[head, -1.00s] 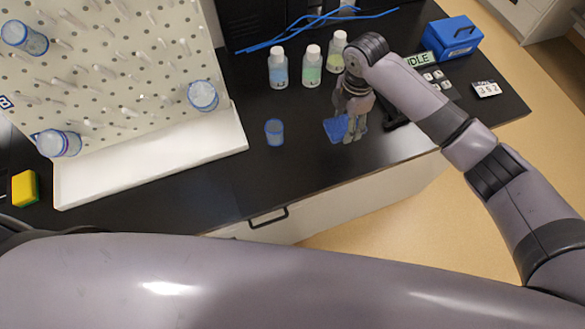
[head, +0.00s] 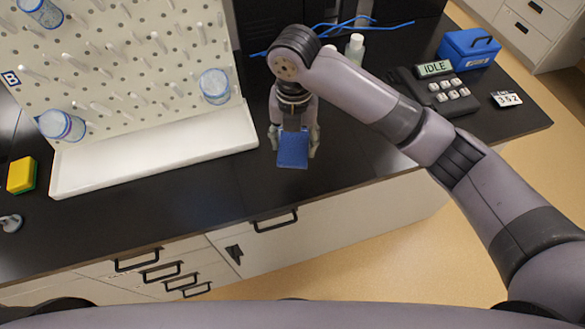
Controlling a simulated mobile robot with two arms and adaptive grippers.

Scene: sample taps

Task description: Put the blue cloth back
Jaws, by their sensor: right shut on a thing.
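The blue cloth (head: 292,151) hangs flat and square at my right gripper (head: 294,140), above the black bench near its front edge. My right gripper points down and is shut on the cloth, with a finger showing at either side of it. My left gripper is not in view. The gripper and cloth cover part of the bench behind them; the small blue cup there is hidden.
A white pegboard (head: 115,65) with several beakers and a white drip tray (head: 155,153) stands left. A yellow-green sponge (head: 21,175) lies far left. A bottle (head: 355,48), a device reading IDLE (head: 435,69) and a blue box (head: 468,48) are behind and right.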

